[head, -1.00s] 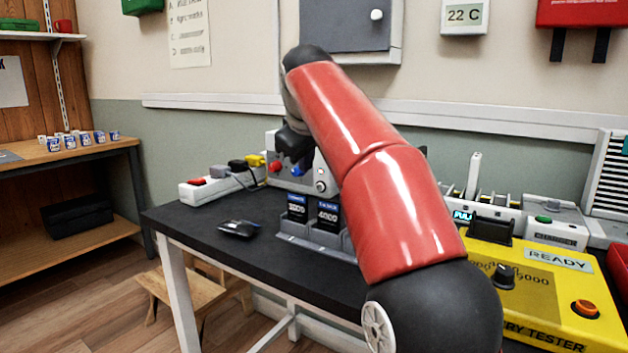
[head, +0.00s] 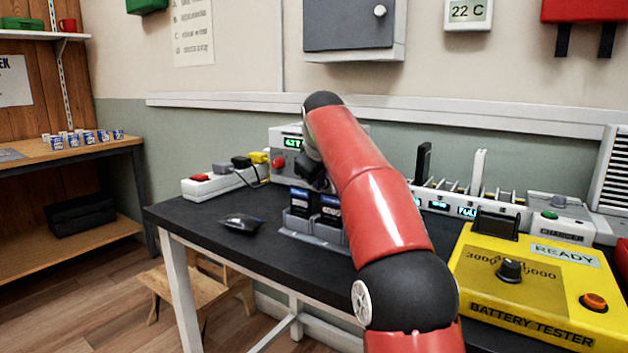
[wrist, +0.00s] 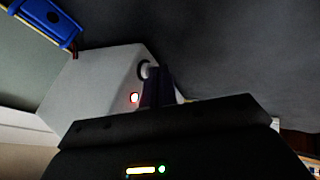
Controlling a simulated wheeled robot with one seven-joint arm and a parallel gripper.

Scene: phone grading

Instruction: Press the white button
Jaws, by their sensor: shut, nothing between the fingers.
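The grey control box (head: 291,143) stands at the back of the black table, with a lit green display and a red button (head: 278,162). In the head view its other buttons are hidden behind my gripper (head: 318,182) and arm. In the wrist view the pale box (wrist: 95,85) is close ahead. A round, pale-rimmed button (wrist: 143,69), perhaps the white one, shows beside my shut, empty fingers (wrist: 158,84), which partly cover it. I cannot tell whether they touch it. A small red-lit spot (wrist: 134,97) shows nearby.
A power strip (head: 222,183) with plugs lies left of the box. A yellow battery tester (head: 535,290) and a charging dock (head: 450,203) are at right.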

